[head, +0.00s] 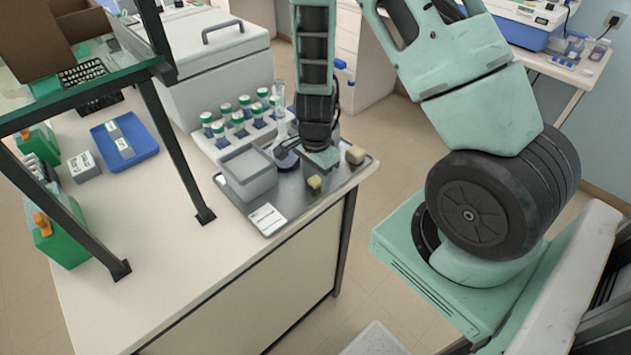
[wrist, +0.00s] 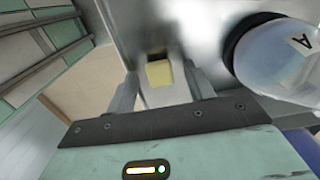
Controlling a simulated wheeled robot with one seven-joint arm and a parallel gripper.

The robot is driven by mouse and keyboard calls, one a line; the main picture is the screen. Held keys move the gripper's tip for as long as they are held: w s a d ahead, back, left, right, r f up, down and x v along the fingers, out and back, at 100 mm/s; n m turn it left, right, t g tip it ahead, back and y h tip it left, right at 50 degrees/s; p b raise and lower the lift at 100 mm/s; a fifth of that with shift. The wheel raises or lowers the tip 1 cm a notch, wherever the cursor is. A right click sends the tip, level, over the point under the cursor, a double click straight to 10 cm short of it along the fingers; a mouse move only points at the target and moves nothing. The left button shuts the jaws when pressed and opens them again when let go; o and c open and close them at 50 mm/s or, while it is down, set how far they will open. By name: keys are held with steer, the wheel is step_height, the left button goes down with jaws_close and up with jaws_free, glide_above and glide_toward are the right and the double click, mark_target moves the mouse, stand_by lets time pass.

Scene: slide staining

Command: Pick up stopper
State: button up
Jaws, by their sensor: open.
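Two small pale yellow blocks, which look like stoppers, lie on the metal tray. One stopper (head: 314,183) is just below my gripper (head: 320,160) in the head view, and another stopper (head: 355,155) is to its right near the tray's edge. In the wrist view, one yellow stopper (wrist: 159,74) shows between the spread fingers of my gripper (wrist: 161,78). The fingers are open and do not visibly touch it. I cannot tell for sure which of the two it is. My arm's end hides part of the tray in the head view.
The metal tray (head: 277,226) holds a grey bin (head: 249,176), a white label card (head: 267,219) and a flask (head: 285,157). A flask marked A (wrist: 285,60) is close right of my fingers. Several green-capped bottles (head: 237,122) stand behind. The bench front (head: 190,285) is clear.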

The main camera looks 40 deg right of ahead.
steer(key=c, duration=1)
steer(key=shift+c, duration=0.2)
